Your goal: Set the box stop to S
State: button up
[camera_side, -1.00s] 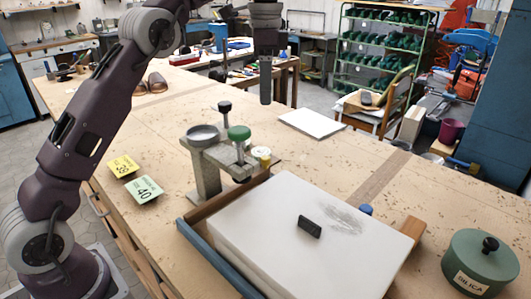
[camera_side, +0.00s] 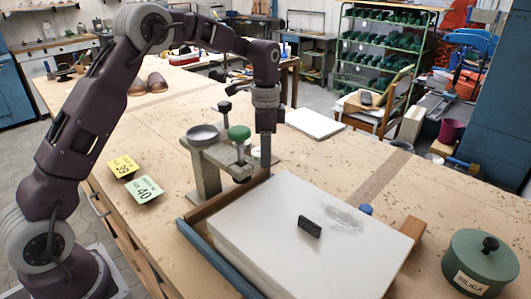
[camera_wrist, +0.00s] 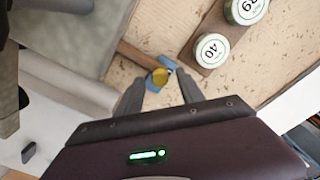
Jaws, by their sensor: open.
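The box is a wooden tray (camera_side: 228,200) with a blue rail (camera_side: 208,250) on its near left side; a thick white slab (camera_side: 270,240) fills it. In the wrist view a yellow round knob (camera_wrist: 160,76) sits on a small blue piece (camera_wrist: 167,64) by the end of a wooden bar (camera_wrist: 136,53). This looks like the box stop. No S mark is readable. My gripper (camera_side: 265,172) points down at the box's far left corner, beside the grey stand. In the wrist view its open, empty fingers (camera_wrist: 160,93) line up on either side of the knob; contact cannot be told.
A grey stand (camera_side: 208,172) with a green-capped plunger (camera_side: 239,133) is close left of my gripper. Round pieces marked 40 (camera_wrist: 211,50) and 39 (camera_wrist: 246,10) sit on a wooden block. A green silica pot (camera_side: 481,258) stands right.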

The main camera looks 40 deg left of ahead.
jog(key=shift+f, duration=0.35)
grip_shut()
jog(key=shift+r, duration=0.1)
dwell(1.1)
